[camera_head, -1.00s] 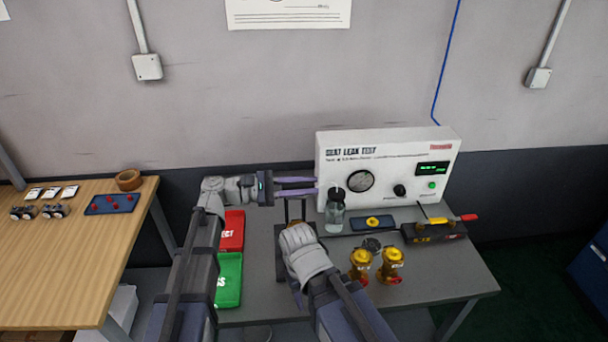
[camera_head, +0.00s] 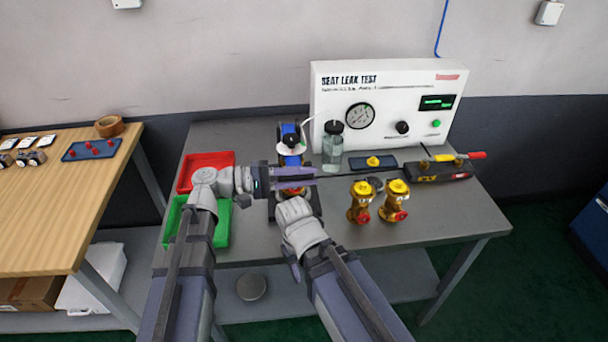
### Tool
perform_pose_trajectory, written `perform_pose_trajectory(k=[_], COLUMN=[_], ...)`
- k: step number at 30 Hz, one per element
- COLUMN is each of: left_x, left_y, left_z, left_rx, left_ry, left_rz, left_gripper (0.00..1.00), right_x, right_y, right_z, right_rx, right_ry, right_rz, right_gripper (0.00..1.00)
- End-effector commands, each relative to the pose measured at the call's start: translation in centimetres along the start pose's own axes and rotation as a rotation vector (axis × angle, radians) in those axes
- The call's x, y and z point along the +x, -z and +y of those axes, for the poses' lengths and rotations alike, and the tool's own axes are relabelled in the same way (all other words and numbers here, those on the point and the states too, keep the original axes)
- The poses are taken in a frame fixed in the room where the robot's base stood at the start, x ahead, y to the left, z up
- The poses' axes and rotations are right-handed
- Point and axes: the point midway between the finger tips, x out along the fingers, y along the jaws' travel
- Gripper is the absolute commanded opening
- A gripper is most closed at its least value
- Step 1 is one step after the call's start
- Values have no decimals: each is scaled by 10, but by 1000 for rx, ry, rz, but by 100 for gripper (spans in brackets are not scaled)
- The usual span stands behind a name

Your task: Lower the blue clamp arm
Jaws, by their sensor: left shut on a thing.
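The blue clamp arm (camera_head: 291,131) shows at the back of a dark fixture (camera_head: 316,205) on the grey bench, with a white piece with a dark top below its blue part. My left gripper (camera_head: 295,181) reaches in from the left, its purple fingers across the near end of the clamp arm. It is shut on the clamp arm, though the exact contact is hard to see. My right wrist (camera_head: 298,215) covers the front of the fixture. The right gripper's fingers are hidden.
A seat leak test box (camera_head: 385,85) stands behind, with a bottle (camera_head: 332,148) in front. Two brass valves (camera_head: 361,203) (camera_head: 395,201) stand just right of my right wrist. A red tray (camera_head: 204,160) and a green tray (camera_head: 223,222) lie left. The bench's front right is clear.

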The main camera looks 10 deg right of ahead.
Motion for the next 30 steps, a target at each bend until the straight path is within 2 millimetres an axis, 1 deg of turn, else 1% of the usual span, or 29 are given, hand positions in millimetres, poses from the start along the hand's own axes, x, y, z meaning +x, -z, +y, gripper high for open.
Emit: perform_pose_trajectory(k=[1,6,22,23,27,30], left_x=[0,0,0,0,0,0], left_y=[2,4,4,4,4,4], left_z=[-7,-14,-17,-17,-17,-16], left_rx=[-1,-3,-5,-5,-5,-4], left_ry=[0,0,7,7,5,3], left_rz=[1,1,2,2,1,1], left_gripper=[0,0,0,26,42,52], right_x=[8,14,16,16,16,16], right_y=[0,1,1,1,1,1], right_z=[-1,-1,-2,-2,-2,-2], right_rx=[0,0,0,0,0,0], right_ry=[0,0,0,0,0,0], right_rz=[0,0,0,0,0,0], right_gripper=[49,49,49,49,49,49])
